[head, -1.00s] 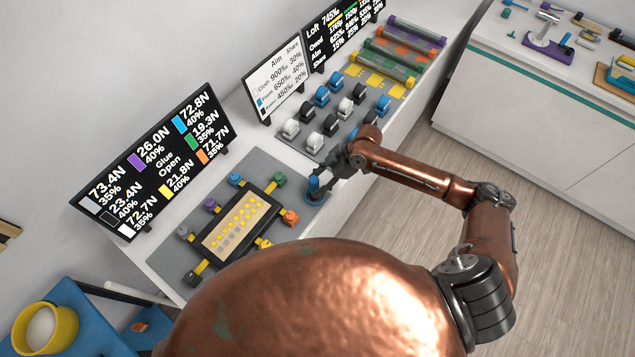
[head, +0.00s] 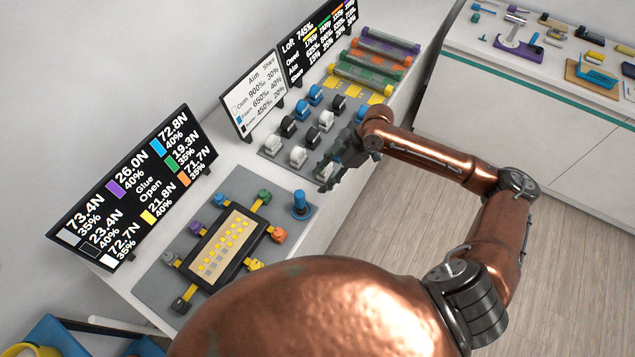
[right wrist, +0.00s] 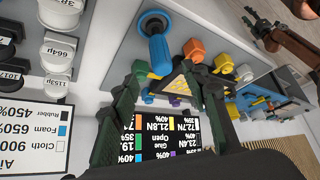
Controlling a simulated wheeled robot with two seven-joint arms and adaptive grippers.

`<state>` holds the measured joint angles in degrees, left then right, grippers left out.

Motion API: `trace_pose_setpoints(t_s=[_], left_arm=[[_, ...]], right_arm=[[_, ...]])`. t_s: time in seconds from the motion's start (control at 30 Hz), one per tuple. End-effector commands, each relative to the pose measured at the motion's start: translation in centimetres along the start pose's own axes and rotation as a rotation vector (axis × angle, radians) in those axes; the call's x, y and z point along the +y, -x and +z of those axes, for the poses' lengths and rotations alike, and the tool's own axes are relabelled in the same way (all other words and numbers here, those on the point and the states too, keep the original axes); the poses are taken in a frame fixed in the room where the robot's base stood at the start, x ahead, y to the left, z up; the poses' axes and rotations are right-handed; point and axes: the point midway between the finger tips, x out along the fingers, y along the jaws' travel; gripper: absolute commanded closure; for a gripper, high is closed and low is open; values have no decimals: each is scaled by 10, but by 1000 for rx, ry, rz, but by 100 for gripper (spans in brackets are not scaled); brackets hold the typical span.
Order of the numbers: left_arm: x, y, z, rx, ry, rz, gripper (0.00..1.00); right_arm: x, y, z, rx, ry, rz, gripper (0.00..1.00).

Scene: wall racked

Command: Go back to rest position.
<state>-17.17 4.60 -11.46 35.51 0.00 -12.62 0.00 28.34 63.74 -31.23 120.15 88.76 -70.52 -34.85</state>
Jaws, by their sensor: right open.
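My right gripper (head: 328,178) is open and empty in the head view. It hangs above the bench's front edge, beside the near end of the grey rack of spools. A blue upright handle (head: 300,204) stands on the grey board (head: 238,186), to the left of and below the gripper, with a clear gap between them. In the right wrist view the open fingers (right wrist: 168,72) show the blue handle (right wrist: 160,50) beyond them, not between them. My left gripper is not in view.
The spool rack (head: 270,150) holds black, white and blue spools close to the gripper. Coloured rollers (head: 385,50) lie farther back. Sign boards (head: 135,185) stand along the wall. A second counter (head: 545,70) with tools is at the right. The floor (head: 400,230) between is clear.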

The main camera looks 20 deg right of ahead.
Motion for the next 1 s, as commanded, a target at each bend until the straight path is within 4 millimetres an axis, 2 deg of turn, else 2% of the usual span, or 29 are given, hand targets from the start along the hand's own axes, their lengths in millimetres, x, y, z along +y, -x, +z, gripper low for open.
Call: trace_pose_setpoints(t_s=[0.57,0.67,0.77,0.9,1.0], left_arm=[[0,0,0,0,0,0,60],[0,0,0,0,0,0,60],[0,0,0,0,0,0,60],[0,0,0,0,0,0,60],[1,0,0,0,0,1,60]], right_arm=[[-1,-1,0,0,-1,0,58],[-8,-15,3,0,-14,1,58],[-24,-43,10,-1,-48,17,58],[-51,-82,24,-2,-166,95,58],[-68,-96,40,-5,-298,181,58]])
